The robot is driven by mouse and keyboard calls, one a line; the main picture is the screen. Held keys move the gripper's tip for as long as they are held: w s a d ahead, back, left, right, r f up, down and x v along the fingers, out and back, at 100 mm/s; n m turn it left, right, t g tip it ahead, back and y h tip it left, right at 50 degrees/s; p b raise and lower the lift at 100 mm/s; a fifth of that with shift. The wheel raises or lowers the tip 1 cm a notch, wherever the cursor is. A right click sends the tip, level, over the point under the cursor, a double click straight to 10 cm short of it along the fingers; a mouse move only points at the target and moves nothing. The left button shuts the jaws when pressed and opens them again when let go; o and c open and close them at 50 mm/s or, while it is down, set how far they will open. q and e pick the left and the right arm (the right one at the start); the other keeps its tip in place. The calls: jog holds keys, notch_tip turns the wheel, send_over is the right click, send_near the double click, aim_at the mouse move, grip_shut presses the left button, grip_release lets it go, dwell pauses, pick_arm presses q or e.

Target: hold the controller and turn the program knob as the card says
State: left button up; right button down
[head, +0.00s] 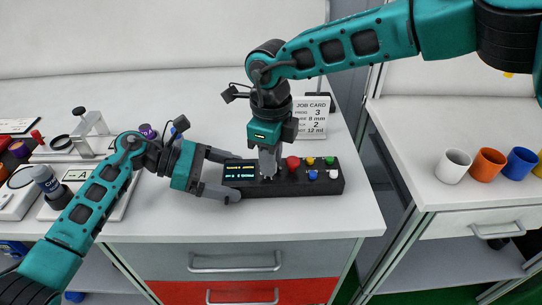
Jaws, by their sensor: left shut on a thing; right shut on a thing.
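The black controller (333,186) lies on the white bench top, with a lit display (240,169) on its left part and a red button and several small coloured knobs on its right part. My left gripper (227,175) is shut on the controller's left end, one finger on the far side and one on the near side. My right gripper (269,174) points straight down onto the controller, just right of the display, and is shut on the program knob, which its fingers hide. The job card (317,117) stands behind the controller and reads PROG 3; its lower lines are partly covered.
Several instruments and a tray with an "A" label (76,175) stand on the bench at the left. A white cup (453,166), an orange cup (488,165) and a blue cup (520,163) stand on the right bench, across a gap. The bench's front edge is close before the controller.

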jog(key=shift+m, duration=0.3)
jog(key=c, duration=0.9)
grip_release()
notch_tip(320, 180, up, 12)
jog(key=shift+r, duration=0.1)
pick_arm(q)
jog(key=o, duration=0.6)
